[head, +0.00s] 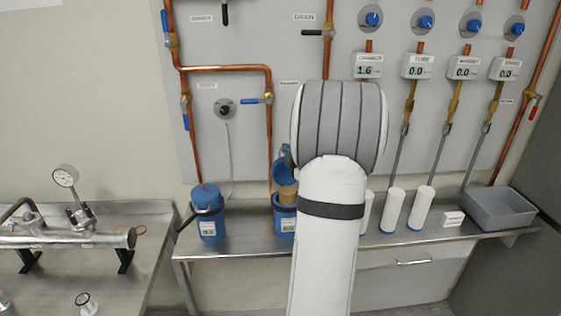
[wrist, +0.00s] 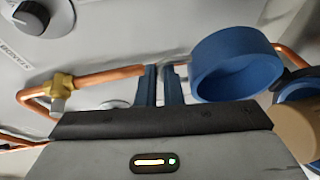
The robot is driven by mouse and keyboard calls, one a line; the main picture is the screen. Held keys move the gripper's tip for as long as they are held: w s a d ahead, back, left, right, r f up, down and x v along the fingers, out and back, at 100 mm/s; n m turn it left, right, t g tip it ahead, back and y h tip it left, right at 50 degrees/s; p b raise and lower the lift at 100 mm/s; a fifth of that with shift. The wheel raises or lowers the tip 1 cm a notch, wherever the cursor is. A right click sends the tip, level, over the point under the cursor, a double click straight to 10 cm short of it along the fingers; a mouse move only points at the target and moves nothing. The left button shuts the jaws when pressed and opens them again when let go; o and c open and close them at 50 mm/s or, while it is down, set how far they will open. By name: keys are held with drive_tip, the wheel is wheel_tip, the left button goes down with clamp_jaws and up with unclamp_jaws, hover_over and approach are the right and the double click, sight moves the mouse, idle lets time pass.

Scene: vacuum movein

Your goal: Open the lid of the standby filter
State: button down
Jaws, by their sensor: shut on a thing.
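Two blue filter canisters stand on the steel bench in the head view. The left canister (head: 207,222) has its lid (head: 205,192) down. The right canister (head: 283,222) has its blue lid (head: 283,170) swung up, and a tan cartridge (head: 288,195) shows in its mouth. I cannot read which label says standby. In the wrist view the raised lid (wrist: 233,65) is a hollow blue cup beside my gripper (wrist: 161,75), with the tan cartridge (wrist: 297,130) at lower right. My fingers are close together at the lid's edge; the exact grip point is unclear. My arm hides the gripper in the head view.
Copper pipes (head: 222,68) and valves run along the wall panel behind the canisters. White cylinders (head: 393,210) and a grey bin (head: 497,208) stand on the bench to the right. A metal pipe assembly (head: 70,238) with a gauge lies on the left table.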

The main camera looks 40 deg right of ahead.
drive_tip(key=s+t+b, duration=0.1)
drive_tip(key=b, duration=0.3)
drive_tip(key=shift+s+a, duration=0.1)
drive_tip(key=shift+a, duration=0.25)
drive_tip(key=shift+r, duration=0.1)
drive_tip(key=c, duration=1.6)
unclamp_jaws()
drive_tip(key=shift+o, duration=0.2)
drive_tip(key=shift+s, duration=0.15)
drive_tip(key=b+v, duration=0.1)
drive_tip(key=v, duration=0.6)
drive_tip(key=shift+s+a, duration=0.15)
drive_tip(key=shift+s, duration=0.1)
